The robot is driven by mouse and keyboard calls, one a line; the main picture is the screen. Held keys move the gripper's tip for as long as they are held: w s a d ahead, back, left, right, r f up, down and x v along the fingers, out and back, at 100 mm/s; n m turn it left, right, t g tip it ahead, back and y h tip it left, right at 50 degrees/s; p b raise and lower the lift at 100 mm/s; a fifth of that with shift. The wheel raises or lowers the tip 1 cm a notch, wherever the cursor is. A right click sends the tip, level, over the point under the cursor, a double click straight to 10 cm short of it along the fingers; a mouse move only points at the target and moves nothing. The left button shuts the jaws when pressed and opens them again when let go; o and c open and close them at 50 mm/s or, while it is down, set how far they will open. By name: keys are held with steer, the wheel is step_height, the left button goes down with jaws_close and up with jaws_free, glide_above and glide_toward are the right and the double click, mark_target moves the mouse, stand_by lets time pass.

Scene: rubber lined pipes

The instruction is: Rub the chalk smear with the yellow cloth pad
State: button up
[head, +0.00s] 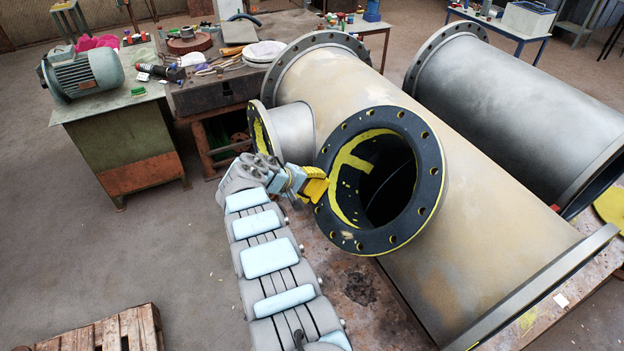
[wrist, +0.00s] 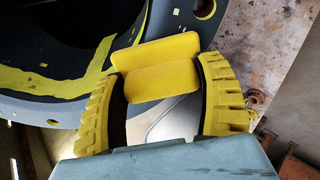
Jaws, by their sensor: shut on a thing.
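The yellow cloth pad (wrist: 160,80) is between the two yellow ribbed fingers of my gripper (wrist: 163,70) in the wrist view, and the fingers are shut on it. In the head view my gripper (head: 316,185) is at the left rim of the dark flange (head: 432,160) of the short branch pipe. The pad is hard to tell from the yellow fingers there. Whether the pad touches the flange I cannot tell. Yellow marks (head: 350,165) run along the inside of the opening, and they show in the wrist view (wrist: 50,82). No chalk smear can be told for certain from these marks.
The large tan pipe (head: 480,220) lies on a rusty table (head: 350,285). A smaller side flange (head: 262,130) stands close behind my gripper. A grey pipe (head: 520,100) lies at the right. A cluttered workbench (head: 215,90) is behind.

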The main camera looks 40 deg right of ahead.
mark_target(317, 196)
steer(key=shift+s+a+r+p, duration=0.15)
steer(key=shift+p, duration=0.45)
steer(key=p, duration=0.1)
steer(key=s+p, duration=0.1)
steer(key=p, duration=0.1)
steer(key=shift+a+f, duration=0.25)
steer(key=shift+a, duration=0.05)
steer(key=shift+a+f, duration=0.1)
steer(key=p, duration=0.1)
steer(key=s+p, duration=0.1)
steer(key=p, duration=0.1)
steer(key=shift+a+f, duration=0.25)
steer(key=shift+a, duration=0.05)
steer(key=shift+s+a+f+p, duration=0.55)
steer(key=shift+s+p, duration=0.15)
steer(key=shift+p, duration=0.25)
steer(key=shift+d, duration=0.1)
